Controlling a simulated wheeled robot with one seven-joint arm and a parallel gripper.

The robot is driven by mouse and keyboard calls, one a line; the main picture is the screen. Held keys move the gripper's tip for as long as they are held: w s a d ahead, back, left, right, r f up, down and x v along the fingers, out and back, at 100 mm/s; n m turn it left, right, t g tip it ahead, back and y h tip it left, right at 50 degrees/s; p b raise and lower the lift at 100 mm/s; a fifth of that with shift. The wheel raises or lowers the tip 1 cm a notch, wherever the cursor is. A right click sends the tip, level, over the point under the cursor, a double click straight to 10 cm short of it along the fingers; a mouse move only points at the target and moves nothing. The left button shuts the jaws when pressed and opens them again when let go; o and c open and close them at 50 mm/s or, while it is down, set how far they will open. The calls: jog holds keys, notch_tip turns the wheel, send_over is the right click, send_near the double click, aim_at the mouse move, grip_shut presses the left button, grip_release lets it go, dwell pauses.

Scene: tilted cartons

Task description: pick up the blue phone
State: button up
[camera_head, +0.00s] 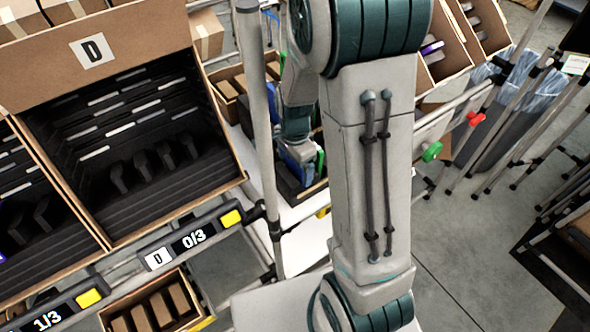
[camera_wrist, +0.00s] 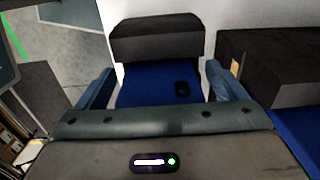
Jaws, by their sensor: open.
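The blue phone (camera_wrist: 150,82) shows in the wrist view as a flat blue panel with a small dark camera bump near its right side. A black padded block lies across its far end. My gripper (camera_wrist: 158,88) is open, with one blue finger on each side of the phone. I cannot tell whether either finger touches it. The phone's near end is hidden behind the gripper body. In the head view my gripper (camera_head: 298,158) is small and partly hidden by my arm, over a dark-lined carton; the phone cannot be made out clearly there.
A black block (camera_wrist: 265,65) with another blue surface beneath it stands close on the right in the wrist view. In the head view, a large tilted carton marked D (camera_head: 180,220) and a grey post (camera_head: 262,110) stand left of my arm.

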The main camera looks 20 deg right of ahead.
jog(key=c, duration=1.2)
jog(key=shift+o, duration=0.2)
jog(key=shift+r, duration=0.2)
